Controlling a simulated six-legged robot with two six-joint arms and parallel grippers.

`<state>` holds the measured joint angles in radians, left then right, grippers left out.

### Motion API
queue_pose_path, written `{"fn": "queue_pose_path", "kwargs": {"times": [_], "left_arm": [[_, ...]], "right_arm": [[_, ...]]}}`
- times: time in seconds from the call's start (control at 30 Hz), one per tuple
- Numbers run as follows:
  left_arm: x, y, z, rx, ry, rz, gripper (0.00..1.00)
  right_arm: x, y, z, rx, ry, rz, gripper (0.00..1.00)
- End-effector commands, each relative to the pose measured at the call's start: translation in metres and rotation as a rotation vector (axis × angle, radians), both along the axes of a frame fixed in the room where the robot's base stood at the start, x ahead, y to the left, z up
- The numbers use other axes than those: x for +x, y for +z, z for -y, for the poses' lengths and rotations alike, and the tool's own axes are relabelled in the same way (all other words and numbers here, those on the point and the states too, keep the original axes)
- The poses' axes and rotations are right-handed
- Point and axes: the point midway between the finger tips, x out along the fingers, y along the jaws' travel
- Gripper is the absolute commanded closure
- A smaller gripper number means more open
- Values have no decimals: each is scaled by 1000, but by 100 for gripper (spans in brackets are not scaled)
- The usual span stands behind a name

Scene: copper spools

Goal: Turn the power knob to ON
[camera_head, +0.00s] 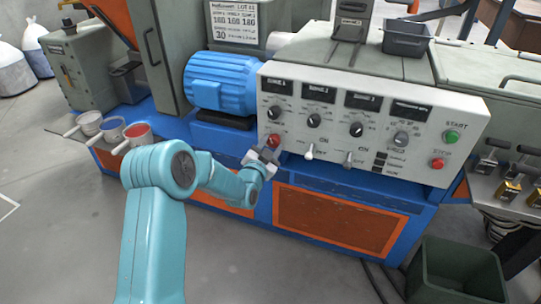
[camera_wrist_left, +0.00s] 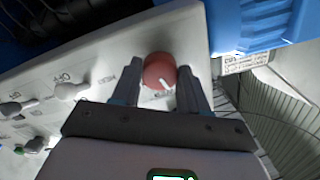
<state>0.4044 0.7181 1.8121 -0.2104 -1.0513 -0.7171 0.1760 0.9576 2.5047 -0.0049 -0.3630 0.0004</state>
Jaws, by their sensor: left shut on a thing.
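The red power knob (camera_head: 273,141) is at the lower left of the white control panel (camera_head: 440,123). My left gripper (camera_head: 262,156) is at the knob, and its jaws are closed around it. In the left wrist view the red knob (camera_wrist_left: 160,71) sits between the two fingers of the left gripper (camera_wrist_left: 158,88). A white pointer mark shows on its face, towards the lower right. The lettering near the knob is too small and partly hidden to read. My right gripper is not in view.
White toggle switches (camera_head: 309,152) stand right of the knob, with black dials (camera_head: 313,120) above. Green start (camera_head: 452,136) and red stop (camera_head: 437,164) buttons are at the panel's right. A blue motor (camera_head: 218,82) is close on the left. Open floor lies in front.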

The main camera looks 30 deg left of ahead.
Motion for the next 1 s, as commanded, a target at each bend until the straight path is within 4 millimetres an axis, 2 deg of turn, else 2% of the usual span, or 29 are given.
{"fn": "queue_pose_path", "kwargs": {"times": [0.03,0.5,1.0], "left_arm": [[0,-6,0,42,-1,-8,87],[0,-4,-1,477,0,-114,87],[0,-1,-1,885,0,-213,87]], "right_arm": [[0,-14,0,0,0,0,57],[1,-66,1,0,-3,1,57],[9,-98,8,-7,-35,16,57]]}}
